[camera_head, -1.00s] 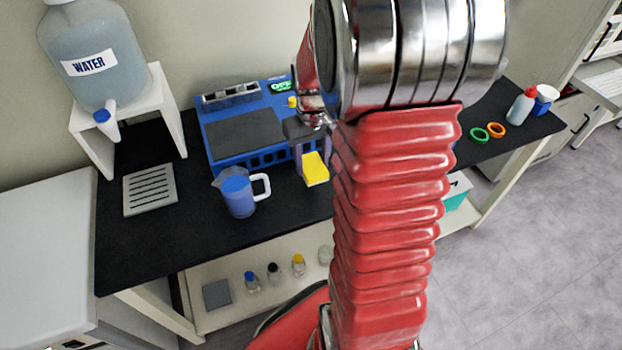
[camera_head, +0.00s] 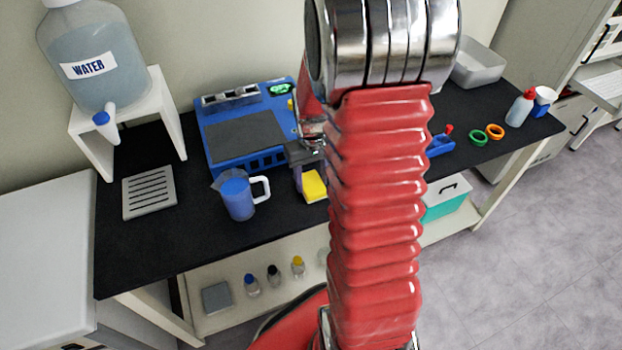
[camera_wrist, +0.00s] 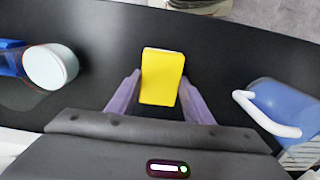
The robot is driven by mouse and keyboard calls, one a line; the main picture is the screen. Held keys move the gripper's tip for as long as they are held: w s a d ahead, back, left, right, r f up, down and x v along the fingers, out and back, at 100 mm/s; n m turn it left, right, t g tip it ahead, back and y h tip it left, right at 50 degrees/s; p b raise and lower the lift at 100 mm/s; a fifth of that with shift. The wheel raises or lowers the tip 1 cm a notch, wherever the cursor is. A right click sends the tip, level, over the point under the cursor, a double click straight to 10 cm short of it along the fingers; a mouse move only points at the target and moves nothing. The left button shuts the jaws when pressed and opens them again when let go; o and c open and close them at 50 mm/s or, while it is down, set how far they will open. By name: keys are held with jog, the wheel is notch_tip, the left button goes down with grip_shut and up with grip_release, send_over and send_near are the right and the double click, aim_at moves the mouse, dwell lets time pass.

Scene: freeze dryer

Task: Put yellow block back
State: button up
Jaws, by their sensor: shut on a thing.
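The yellow block (camera_head: 314,186) is a flat rectangular piece near the front of the black bench, to the right of the blue pitcher. In the wrist view the block (camera_wrist: 163,77) lies between the two purple fingers. My gripper (camera_wrist: 160,98) is shut on it. In the head view my gripper (camera_head: 308,180) is partly hidden by my red arm. I cannot tell whether the block touches the bench.
The blue pitcher (camera_head: 238,196) with a white handle stands just left of the block. The blue machine (camera_head: 240,125) is behind. A white-topped round object (camera_wrist: 50,67) shows at the wrist view's left. A water jug (camera_head: 92,60) stands at the left.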

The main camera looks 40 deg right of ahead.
aim_at(311, 182)
jog(key=o, duration=1)
notch_tip(311, 182, up, 12)
jog(key=shift+r, duration=0.1)
dwell(0.4)
dwell(0.4)
